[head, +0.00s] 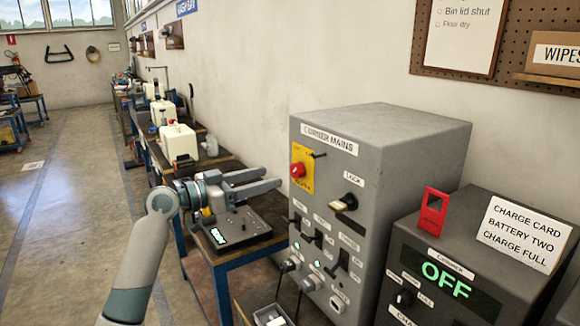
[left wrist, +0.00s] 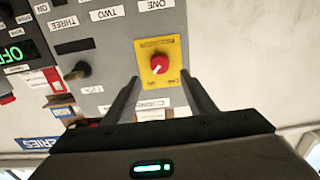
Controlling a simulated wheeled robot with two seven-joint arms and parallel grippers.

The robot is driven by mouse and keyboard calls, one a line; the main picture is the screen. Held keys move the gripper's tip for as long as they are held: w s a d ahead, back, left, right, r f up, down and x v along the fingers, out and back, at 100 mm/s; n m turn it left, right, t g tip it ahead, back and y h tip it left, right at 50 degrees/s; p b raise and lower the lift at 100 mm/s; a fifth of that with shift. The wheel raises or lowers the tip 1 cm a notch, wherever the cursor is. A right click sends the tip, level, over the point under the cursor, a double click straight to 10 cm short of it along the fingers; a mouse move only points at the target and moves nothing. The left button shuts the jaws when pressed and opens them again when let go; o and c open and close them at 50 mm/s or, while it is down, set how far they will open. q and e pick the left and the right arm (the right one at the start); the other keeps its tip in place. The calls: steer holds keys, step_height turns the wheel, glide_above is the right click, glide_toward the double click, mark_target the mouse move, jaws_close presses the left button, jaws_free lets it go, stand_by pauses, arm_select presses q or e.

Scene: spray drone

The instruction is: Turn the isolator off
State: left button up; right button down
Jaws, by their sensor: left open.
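The isolator is a red rotary knob (head: 298,170) on a yellow plate (head: 306,184), on the front of a grey cabinet (head: 408,150) labelled as mains. In the left wrist view, which is upside down, the red knob (left wrist: 159,64) shows a white pointer mark slanting toward the lower left; the plate's small lettering is unreadable. My left gripper (head: 278,179) is open and empty, its fingers reaching toward the cabinet front just left of the plate. In the left wrist view, the fingers (left wrist: 160,82) stand either side of the knob's line, apparently short of it. My right gripper is out of view.
The cabinet also carries a black-and-brass switch (head: 345,203), several levers and green lights. To its right stands a dark charger (head: 440,278) reading OFF, with a red tag (head: 433,211) and a white card (head: 524,233). A bench (head: 250,258) lies below my left gripper.

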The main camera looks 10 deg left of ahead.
mark_target(293, 170)
arm_select(q)
steer(key=p+x, duration=0.2)
steer(key=x, duration=0.5)
steer(key=shift+w, duration=0.1)
steer(key=shift+w+d+f+p, duration=0.1)
steer(key=shift+w+d+p, duration=0.25)
steer(key=shift+w+d, duration=0.2)
steer(key=shift+s, duration=0.1)
steer(key=c, duration=1)
